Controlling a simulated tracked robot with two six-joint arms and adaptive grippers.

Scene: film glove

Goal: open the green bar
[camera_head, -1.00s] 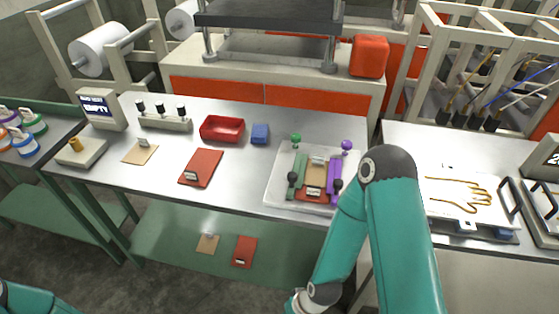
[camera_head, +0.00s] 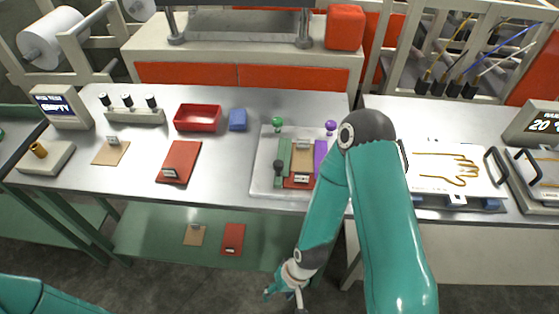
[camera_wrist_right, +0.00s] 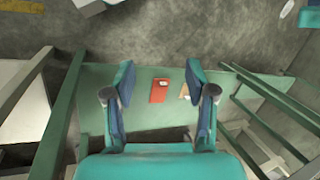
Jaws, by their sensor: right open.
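The green bar (camera_head: 284,157) lies on the left side of a pale tray (camera_head: 262,172) on the steel table. A purple bar (camera_head: 320,154) with a purple knob (camera_head: 331,127) lies on the tray's right side, partly hidden by my right arm. A tan and red plate lies between the bars. My right gripper (camera_head: 284,297) hangs low in front of the table, well below the tray. In the right wrist view the right gripper (camera_wrist_right: 160,88) is open and empty.
A red plate (camera_head: 179,161), red bin (camera_head: 197,117) and blue block (camera_head: 237,119) sit left of the tray. A green lower shelf (camera_head: 150,235) runs under the table. A second table with a hand-outline panel (camera_head: 430,168) stands at the right.

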